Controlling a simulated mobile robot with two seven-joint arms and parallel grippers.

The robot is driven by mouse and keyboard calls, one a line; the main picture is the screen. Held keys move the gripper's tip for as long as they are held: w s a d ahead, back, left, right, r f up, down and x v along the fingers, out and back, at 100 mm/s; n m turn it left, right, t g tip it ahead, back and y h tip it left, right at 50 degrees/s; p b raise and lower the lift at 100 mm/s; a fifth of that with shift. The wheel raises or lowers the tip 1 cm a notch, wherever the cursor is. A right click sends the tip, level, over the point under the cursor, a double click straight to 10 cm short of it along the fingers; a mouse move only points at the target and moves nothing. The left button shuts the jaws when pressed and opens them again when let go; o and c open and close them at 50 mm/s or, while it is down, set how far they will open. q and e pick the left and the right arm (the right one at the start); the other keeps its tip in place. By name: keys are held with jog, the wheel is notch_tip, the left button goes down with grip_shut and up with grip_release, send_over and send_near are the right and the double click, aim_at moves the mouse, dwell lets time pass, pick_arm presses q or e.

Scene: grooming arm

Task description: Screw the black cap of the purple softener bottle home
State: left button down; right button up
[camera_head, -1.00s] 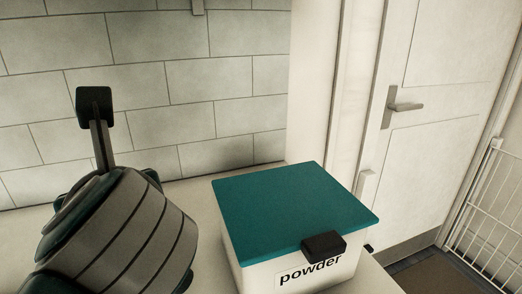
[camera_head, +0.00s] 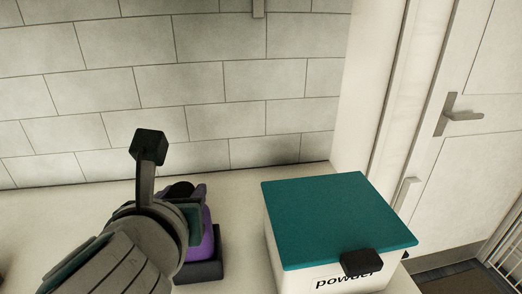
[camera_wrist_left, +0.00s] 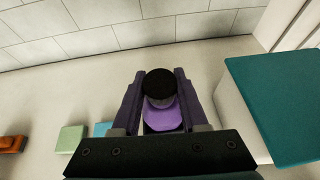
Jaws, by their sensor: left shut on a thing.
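The purple softener bottle (camera_head: 208,240) stands on the counter in the head view, in a dark tray or stand (camera_head: 207,271), partly hidden behind my left arm. Its black cap (camera_head: 179,189) shows at the top; in the left wrist view the cap (camera_wrist_left: 159,81) sits on top of the purple bottle (camera_wrist_left: 162,118). My left gripper (camera_wrist_left: 158,78) has a finger on either side of the cap and is shut on it. Whether the cap is fully seated cannot be told. My right gripper is not in view.
A white powder box (camera_head: 325,277) with a teal lid (camera_head: 335,217) stands right of the bottle. A tiled wall (camera_head: 190,90) rises behind the counter. A green block (camera_wrist_left: 71,139) and an orange-brown thing (camera_wrist_left: 11,144) lie at left in the wrist view.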

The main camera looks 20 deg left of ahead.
pick_arm(q)
jog(key=shift+s+f, duration=0.15)
jog(key=shift+f, duration=0.15)
jog(key=shift+r+m+h+p, duration=0.15)
jog(key=shift+m+h+p, duration=0.3)
jog(key=shift+p, duration=0.3)
jog(key=m+t+h+p, duration=0.1)
jog(key=m+h+p, duration=0.1)
jog(key=h+p, duration=0.1)
jog(key=shift+r+m, duration=0.1)
jog(key=shift+m, duration=0.15)
jog(key=shift+m+t+h+p, duration=0.3)
jog(key=shift+m+h+p, duration=0.15)
jog(key=shift+p, duration=0.2)
jog(key=shift+d, duration=0.1)
